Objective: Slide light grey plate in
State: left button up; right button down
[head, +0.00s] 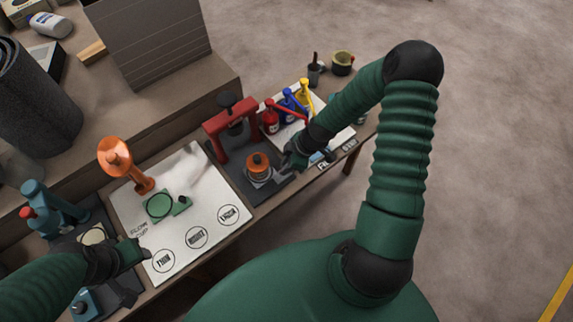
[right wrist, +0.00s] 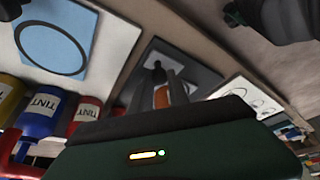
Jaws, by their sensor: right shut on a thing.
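The light grey plate (head: 259,181) lies on a dark base in front of the red press (head: 230,128), with an orange round piece with a dark knob (head: 258,163) on it. My right gripper (head: 281,171) is shut at the plate's right side; its fingertips are small here and the exact grip is hard to see. In the right wrist view the grey fingers (right wrist: 173,90) stand in front of the orange piece (right wrist: 161,95), and the plate is mostly hidden. My left gripper (head: 143,252) is by the left front edge of the white mat; its jaw opening is unclear.
The white mat (head: 205,185) holds a green ring-shaped piece (head: 159,205) and an orange stand (head: 117,157). Red, blue and yellow tint bottles (head: 288,105) stand right of the press. A teal device (head: 45,205) is at the far left. The bench edge is close in front.

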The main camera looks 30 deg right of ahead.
jog(key=shift+s+d+f, duration=0.15)
jog(key=shift+s, duration=0.1)
jog(key=w, duration=0.3)
jog(key=w+b, duration=0.1)
jog(key=w, duration=0.5)
jog(key=shift+a, duration=0.3)
jog(key=c, duration=1.5)
grip_release()
jog(key=shift+d, duration=0.1)
jog(key=shift+o, duration=1.1)
jog(key=shift+r, duration=0.25)
jog(key=p+v, duration=0.2)
jog(key=v, duration=1.4)
jog(key=shift+s+d, duration=0.2)
jog(key=shift+d, duration=0.05)
